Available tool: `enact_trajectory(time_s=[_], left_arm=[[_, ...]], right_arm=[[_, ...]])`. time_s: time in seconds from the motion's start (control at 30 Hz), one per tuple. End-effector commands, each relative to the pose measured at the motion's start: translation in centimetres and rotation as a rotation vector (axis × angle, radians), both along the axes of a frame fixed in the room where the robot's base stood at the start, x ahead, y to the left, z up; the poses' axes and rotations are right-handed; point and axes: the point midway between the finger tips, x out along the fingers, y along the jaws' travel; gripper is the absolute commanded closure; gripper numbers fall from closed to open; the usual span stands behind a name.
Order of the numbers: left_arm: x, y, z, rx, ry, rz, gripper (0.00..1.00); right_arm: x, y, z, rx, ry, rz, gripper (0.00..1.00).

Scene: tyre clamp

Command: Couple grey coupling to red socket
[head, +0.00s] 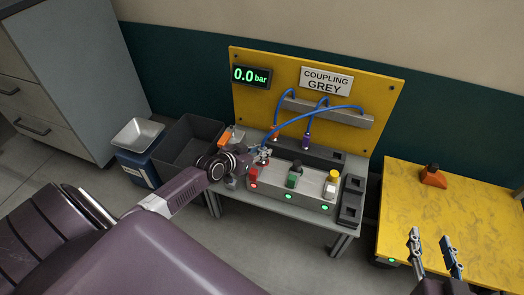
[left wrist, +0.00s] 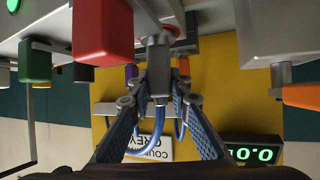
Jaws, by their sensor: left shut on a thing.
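My left gripper (head: 263,157) is shut on the grey coupling (left wrist: 158,72), which has a blue hose trailing from it. It holds the coupling at the red end of the socket block (head: 307,203). In the left wrist view a red block (left wrist: 102,30) is beside the coupling, and part of a red ring (left wrist: 184,47) shows behind the coupling's front end. I cannot tell whether the coupling is seated. In the head view the red part (head: 253,174) sits just below the gripper. My right gripper (head: 433,247) is open and empty over the yellow table.
Green (head: 294,178) and yellow (head: 333,177) parts stand along the block. A purple coupling (head: 305,143) hangs behind on a blue hose. The display (head: 251,76) reads 0.0 bar; the sign (head: 326,82) reads COUPLING GREY. A dark bin (head: 187,145) stands left. The yellow table (head: 450,215) is mostly clear.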

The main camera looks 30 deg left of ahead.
Motion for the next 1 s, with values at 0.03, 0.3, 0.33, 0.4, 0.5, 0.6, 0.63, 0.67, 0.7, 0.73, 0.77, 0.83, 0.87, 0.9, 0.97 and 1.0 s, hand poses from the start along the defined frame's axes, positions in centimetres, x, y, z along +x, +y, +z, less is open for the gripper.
enact_trajectory(time_s=[0.03, 0.3, 0.33, 0.4, 0.5, 0.6, 0.63, 0.67, 0.7, 0.73, 0.77, 0.83, 0.87, 0.9, 0.97, 1.0], left_arm=[[0.0, 0.0, 0.1, 0.000, -0.001, 0.000, 1.00], [0.0, 0.0, 0.1, 0.000, -0.001, 0.000, 0.71], [0.0, 0.0, 0.1, 0.000, -0.001, 0.000, 0.68], [0.0, 0.0, 0.1, 0.000, -0.001, 0.000, 0.62], [0.0, 0.0, 0.0, 0.000, -0.001, 0.000, 0.62], [0.0, 0.0, 0.0, 0.000, 0.001, 0.000, 0.62], [0.0, 0.0, 0.0, 0.000, 0.001, 0.000, 0.62], [0.0, 0.0, 0.0, 0.000, 0.001, 0.000, 0.62], [-0.1, 0.0, 0.0, 0.000, 0.001, 0.000, 0.62], [-0.2, 0.0, 0.1, 0.000, 0.001, 0.000, 0.62], [-0.3, 0.0, 0.1, 0.000, 0.000, 0.000, 0.62], [-0.8, 0.1, 0.3, 0.001, 0.002, 0.000, 0.62], [-1.1, 0.1, 0.5, 0.001, 0.002, -0.002, 0.62], [-1.6, 0.2, 0.7, 0.001, 0.002, -0.001, 0.62], [-2.3, 0.3, 1.2, 0.002, 0.001, -0.001, 0.62], [-2.9, 0.3, 1.5, 0.004, 0.002, -0.002, 0.62]], right_arm=[[0.0, 0.0, 0.1, 0.000, -0.002, 0.000, 0.61], [0.1, 0.0, 0.1, 0.000, -0.001, 0.000, 0.61], [0.1, 0.0, 0.1, 0.000, -0.001, 0.000, 0.61], [0.1, 0.0, 0.1, 0.000, 0.000, 0.000, 0.61], [0.1, 0.0, 0.0, 0.000, 0.000, 0.000, 0.61], [0.1, 0.0, 0.0, 0.000, 0.001, 0.000, 0.61], [0.0, 0.0, -0.1, -0.001, 0.004, 0.000, 0.61], [-0.1, 0.0, -0.1, -0.002, 0.006, 0.000, 0.61], [-0.1, 0.0, -0.2, -0.002, 0.006, 0.000, 0.61], [-0.1, 0.0, -0.1, -0.002, 0.006, 0.000, 0.61], [-0.1, 0.0, -0.1, -0.002, 0.006, 0.000, 0.61], [-0.1, 0.0, -0.1, -0.002, 0.005, 0.000, 0.61], [-0.1, 0.0, -0.1, -0.002, 0.005, 0.000, 0.61], [0.0, 0.0, -0.1, -0.002, 0.004, 0.000, 0.61], [0.0, 0.0, -0.1, -0.002, 0.004, 0.000, 0.61], [0.0, 0.0, -0.1, -0.002, 0.004, 0.000, 0.61]])
